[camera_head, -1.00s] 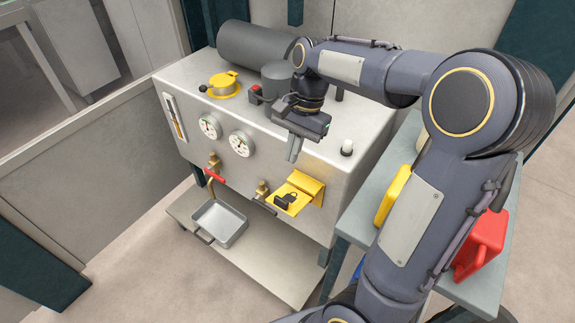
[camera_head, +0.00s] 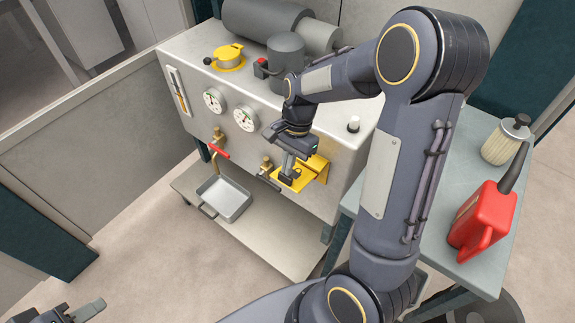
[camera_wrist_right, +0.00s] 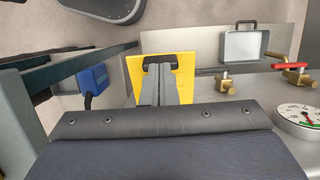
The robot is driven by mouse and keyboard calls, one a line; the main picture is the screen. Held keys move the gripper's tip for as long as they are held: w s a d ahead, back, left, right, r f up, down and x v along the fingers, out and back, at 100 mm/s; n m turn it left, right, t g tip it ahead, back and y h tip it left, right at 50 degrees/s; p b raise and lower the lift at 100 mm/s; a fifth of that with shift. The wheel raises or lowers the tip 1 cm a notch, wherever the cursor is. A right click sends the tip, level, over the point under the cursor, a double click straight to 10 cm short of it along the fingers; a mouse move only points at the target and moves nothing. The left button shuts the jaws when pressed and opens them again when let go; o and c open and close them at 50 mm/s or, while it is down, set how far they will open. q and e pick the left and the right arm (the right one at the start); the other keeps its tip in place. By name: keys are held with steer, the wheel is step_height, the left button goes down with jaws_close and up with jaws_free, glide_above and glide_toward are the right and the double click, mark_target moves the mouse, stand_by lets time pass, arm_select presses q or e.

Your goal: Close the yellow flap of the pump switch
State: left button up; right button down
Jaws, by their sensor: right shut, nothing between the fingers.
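The yellow flap (camera_head: 296,181) of the pump switch sticks out, folded down, from the front face of the grey pump cabinet (camera_head: 250,150). A small black part (camera_head: 287,179) lies on it. The yellow plate also shows in the right wrist view (camera_wrist_right: 183,72), with the black part (camera_wrist_right: 160,61) near my fingertips. My right gripper (camera_head: 287,166) points down over the flap, shut and empty; its fingers also show in the wrist view (camera_wrist_right: 159,80). I cannot tell whether the fingertips touch the flap or the black part. My left gripper (camera_head: 85,312) is partly visible at the bottom left.
Gauges (camera_head: 244,118), a red-handled valve (camera_head: 219,151) and a second brass valve (camera_head: 266,166) are left of the flap. A grey pan (camera_head: 226,200) sits on the low shelf. A side table at right holds a red can (camera_head: 480,220) and a cream container (camera_head: 505,140).

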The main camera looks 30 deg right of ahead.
steer(key=shift+a+f, duration=0.1)
steer(key=shift+f, duration=0.2)
steer(key=shift+s+a+f+t+h, duration=0.3)
steer(key=shift+a+f+t+h, duration=0.1)
steer(key=shift+a+f+h, duration=0.4)
steer(key=d+f+t+h+b, duration=0.2)
steer(key=f+h+b, duration=0.6)
steer(key=b, duration=1)
steer(key=w+d+f+t+h+b, duration=0.1)
steer(key=f+t+h+b, duration=0.3)
steer(key=b, duration=1.4)
steer(key=shift+w+d+f+t+h, duration=0.3)
steer(key=shift+d+f+h, duration=0.2)
steer(key=shift+f+h, duration=1.9)
steer(key=shift+a, duration=0.1)
